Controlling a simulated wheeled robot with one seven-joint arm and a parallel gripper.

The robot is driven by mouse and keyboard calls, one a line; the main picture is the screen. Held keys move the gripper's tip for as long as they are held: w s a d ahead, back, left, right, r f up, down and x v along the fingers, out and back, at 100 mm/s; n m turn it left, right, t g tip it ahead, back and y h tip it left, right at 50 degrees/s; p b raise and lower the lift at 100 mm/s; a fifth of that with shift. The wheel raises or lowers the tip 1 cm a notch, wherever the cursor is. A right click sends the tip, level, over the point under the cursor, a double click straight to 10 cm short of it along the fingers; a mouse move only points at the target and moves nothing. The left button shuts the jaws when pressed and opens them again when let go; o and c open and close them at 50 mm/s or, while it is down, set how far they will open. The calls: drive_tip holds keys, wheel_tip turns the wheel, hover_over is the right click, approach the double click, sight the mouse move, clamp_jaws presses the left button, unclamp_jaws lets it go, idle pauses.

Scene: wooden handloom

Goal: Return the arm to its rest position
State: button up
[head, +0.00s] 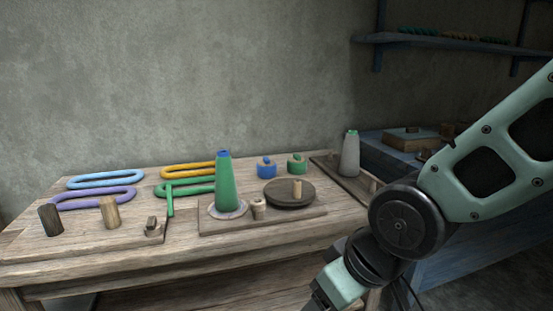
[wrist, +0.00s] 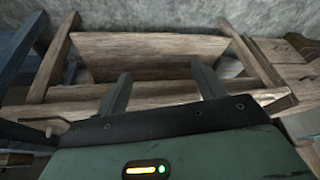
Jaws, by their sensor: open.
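My gripper shows in the wrist view (wrist: 161,88), with its two grey fingers spread apart and nothing between them. Beyond the fingers are wooden beams (wrist: 140,50) and a grey wall. In the head view my arm comes in from the right and bends down at a dark joint in front of the table's right end. The gripper's fingertips are cut off by the lower edge there. The wooden table (head: 100,262) stands to the left of the arm.
On the table are a green cone (head: 224,182), yarn loops in blue (head: 105,180), purple, yellow and green, a dark round disc (head: 290,201), wooden pegs, and small blue and green pieces. A grey cone (head: 349,155) stands at the right. A wall shelf (head: 440,40) is at upper right.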

drive_tip(key=s+d+r+g+h+p, duration=0.1)
drive_tip(key=s+d+g, duration=0.15)
drive_tip(key=s, duration=0.35)
drive_tip(key=s+d+r+g+h, duration=0.1)
drive_tip(key=s+d+h, duration=0.1)
drive_tip(key=s+d, duration=0.25)
wheel_tip(320, 180, up, 21)
drive_tip(key=p, duration=2.2)
drive_tip(key=shift+s+a, duration=0.25)
drive_tip(key=shift+a, duration=0.15)
